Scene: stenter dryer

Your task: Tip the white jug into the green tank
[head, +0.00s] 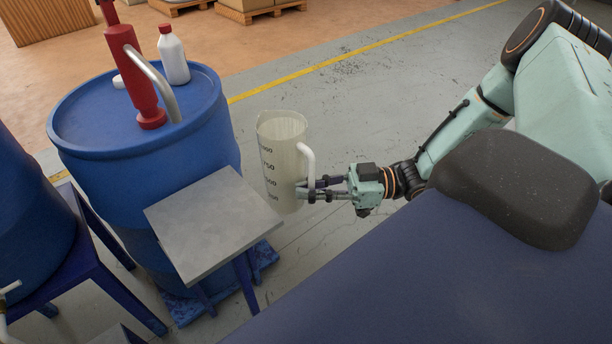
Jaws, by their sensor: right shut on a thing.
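The white jug (282,150) is translucent, with dark measuring marks on its side and a white handle on its right. It stands roughly upright in the air, just right of a small grey-topped stand. My right gripper (318,189) is shut on the jug's handle, low down, with its arm coming in from the right. I cannot tell from this view whether there is anything in the jug. No green tank shows in this view. My left gripper is not in view.
The grey-topped stand (212,225) is bare. Behind it stands a blue drum (150,175) with a red hand pump (132,75) and a white bottle (173,56) on top. Another blue drum (30,240) sits on a blue stand at left. Grey floor beyond the jug is clear.

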